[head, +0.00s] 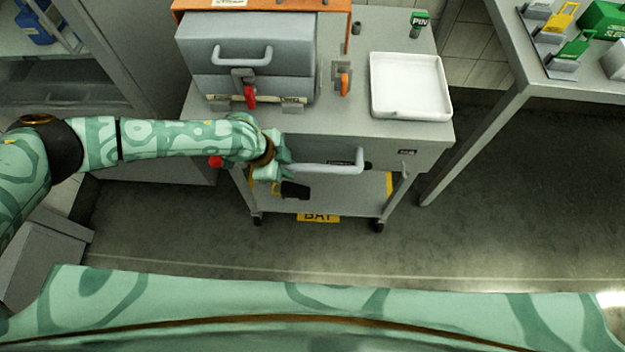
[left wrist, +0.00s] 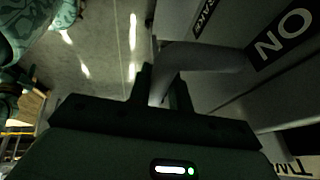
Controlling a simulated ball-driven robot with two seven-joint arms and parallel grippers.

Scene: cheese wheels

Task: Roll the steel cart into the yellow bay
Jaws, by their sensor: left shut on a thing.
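The steel cart (head: 420,150) stands on wheels below the middle of the head view, with a grey bar handle (head: 340,166) on its front. My left gripper (head: 284,166) is shut on the left part of this handle. The left wrist view shows the handle (left wrist: 205,57) running between the two fingers (left wrist: 162,88). A yellow plate lettered BAY (head: 318,217) shows at floor level by the cart's front edge. Yellow patches (head: 390,184) show under the cart; the cart hides most of the bay, so its full outline is unclear. My right gripper is out of view.
The cart top carries a grey drawer box (head: 255,35) and a white tray (head: 411,112). A table (head: 510,75) stands at the right, its leg close to the cart. A grey cabinet (head: 140,70) is at the left. Open floor (head: 480,240) lies in front.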

